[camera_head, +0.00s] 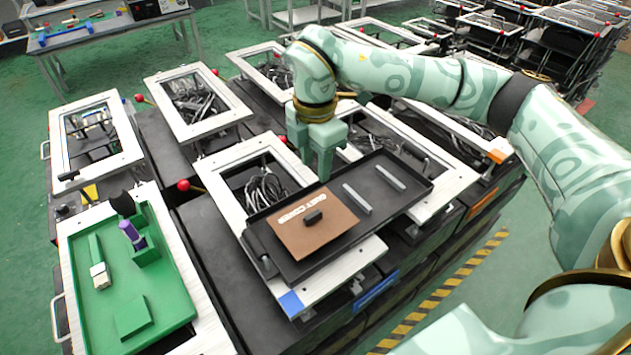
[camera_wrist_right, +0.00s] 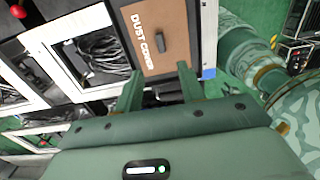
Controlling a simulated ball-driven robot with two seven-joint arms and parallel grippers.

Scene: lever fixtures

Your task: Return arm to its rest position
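My right gripper (camera_head: 315,165) hangs at the end of my pale green patterned arm, fingers down, by the far-side edge of a black tray (camera_head: 405,208). In the right wrist view its two fingers (camera_wrist_right: 159,86) are spread apart with nothing visible held between them. A brown panel (camera_head: 335,238) marked "DUST COVER", with a small black handle (camera_head: 313,216), lies on the tray. The panel also shows in the right wrist view (camera_wrist_right: 180,30), ahead of the fingertips. The fingers appear apart from the handle. My left gripper is not in view.
Two grey bars (camera_head: 357,198) lie on the tray beside the panel. A green board (camera_head: 150,303) with a purple-handled piece (camera_head: 131,235) is at the lower left. White frames with red-knobbed levers (camera_head: 184,185) and cables surround the tray. Open green floor (camera_head: 530,225) lies right.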

